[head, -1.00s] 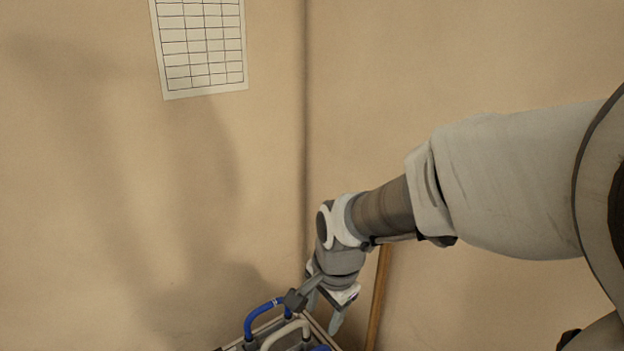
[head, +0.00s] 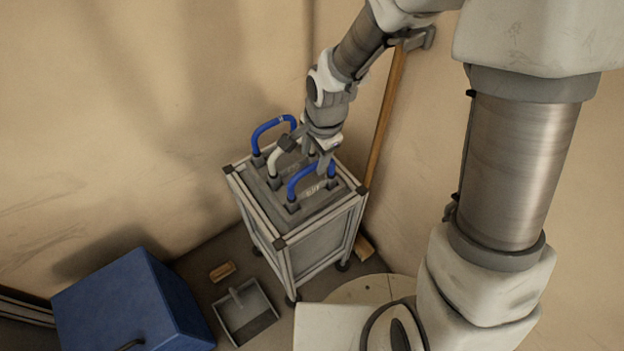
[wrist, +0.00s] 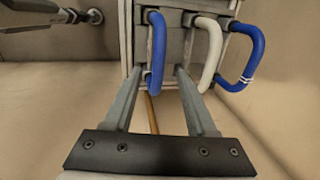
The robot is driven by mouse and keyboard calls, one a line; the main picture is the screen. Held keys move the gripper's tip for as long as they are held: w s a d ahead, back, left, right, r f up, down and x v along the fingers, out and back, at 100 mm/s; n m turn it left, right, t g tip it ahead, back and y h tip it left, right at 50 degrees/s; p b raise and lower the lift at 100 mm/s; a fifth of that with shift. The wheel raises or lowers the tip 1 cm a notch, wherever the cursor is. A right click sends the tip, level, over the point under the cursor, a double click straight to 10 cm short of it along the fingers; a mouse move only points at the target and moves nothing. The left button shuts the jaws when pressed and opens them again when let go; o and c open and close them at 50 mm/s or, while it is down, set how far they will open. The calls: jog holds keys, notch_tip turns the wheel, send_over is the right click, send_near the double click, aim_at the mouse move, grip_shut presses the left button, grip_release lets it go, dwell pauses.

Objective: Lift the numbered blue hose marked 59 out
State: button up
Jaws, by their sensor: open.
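Three looped hoses stand on top of a framed cart (head: 277,243). The far blue hose (head: 265,128) has a pale band; it is at the right of the wrist view (wrist: 256,55). A cream hose (head: 272,160) is in the middle, also in the wrist view (wrist: 214,55). The near blue hose (head: 295,180) is partly behind my gripper. My gripper (head: 315,160) is open, pointing down over the cart. In the wrist view the near blue hose (wrist: 158,45) appears between the fingertips; contact cannot be told. No number 59 is readable.
A blue box (head: 120,300) stands on the floor at lower left. A dustpan (head: 246,312) and a wooden brush (head: 222,271) lie left of the cart. A wooden-handled tool (head: 385,115) leans on the wall behind my gripper.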

aim_at(311, 167)
jog(key=f, duration=0.3)
jog(key=a+f+b, duration=0.1)
jog(key=f, duration=0.1)
jog(key=shift+w, duration=0.15)
grip_shut()
dwell(1.3)
